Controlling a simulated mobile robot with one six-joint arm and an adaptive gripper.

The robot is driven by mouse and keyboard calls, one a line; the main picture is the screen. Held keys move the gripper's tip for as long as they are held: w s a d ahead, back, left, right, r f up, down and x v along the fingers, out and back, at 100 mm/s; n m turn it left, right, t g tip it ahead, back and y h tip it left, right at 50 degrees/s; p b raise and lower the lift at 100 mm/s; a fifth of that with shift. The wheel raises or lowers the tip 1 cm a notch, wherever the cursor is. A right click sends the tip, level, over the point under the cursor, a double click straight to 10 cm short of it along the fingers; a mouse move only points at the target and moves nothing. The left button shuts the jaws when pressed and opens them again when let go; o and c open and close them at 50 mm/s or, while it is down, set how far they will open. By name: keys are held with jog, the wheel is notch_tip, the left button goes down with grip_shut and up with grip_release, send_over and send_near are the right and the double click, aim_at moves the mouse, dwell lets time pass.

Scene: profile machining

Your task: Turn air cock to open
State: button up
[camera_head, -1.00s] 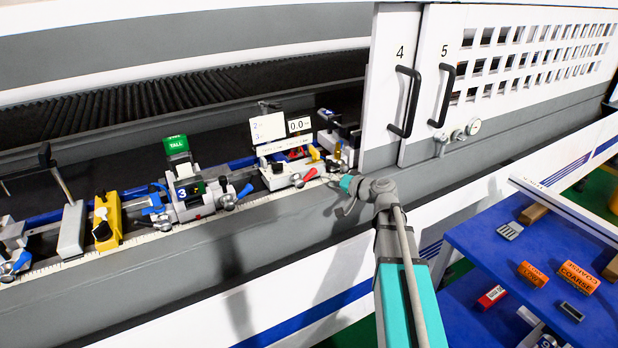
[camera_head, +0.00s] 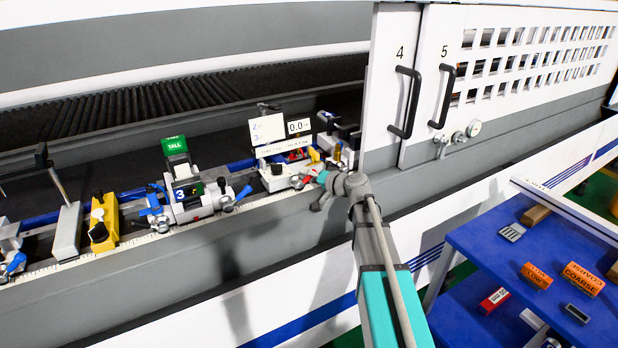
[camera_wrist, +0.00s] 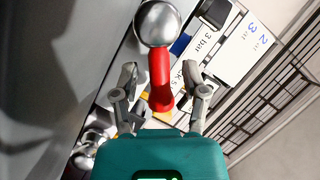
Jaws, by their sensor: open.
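A red lever (camera_wrist: 160,80) with a rounded silver metal body (camera_wrist: 158,22) at its far end, likely the air cock, fills the middle of the wrist view. My gripper (camera_wrist: 166,84) is open, with one finger on each side of the red lever. I cannot tell whether either finger touches it. In the head view my gripper (camera_head: 318,183) is at the front edge of the machine rail, at the right end of the row of fixtures, and partly hides the lever there.
A white sign (camera_head: 267,129) and a 0.0 display (camera_head: 299,126) stand behind the lever. White doors (camera_head: 385,90) with black handles rise to the right. A blue table (camera_head: 480,245) is lower right.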

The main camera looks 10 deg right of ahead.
grip_shut()
jog(key=shift+a, duration=0.15)
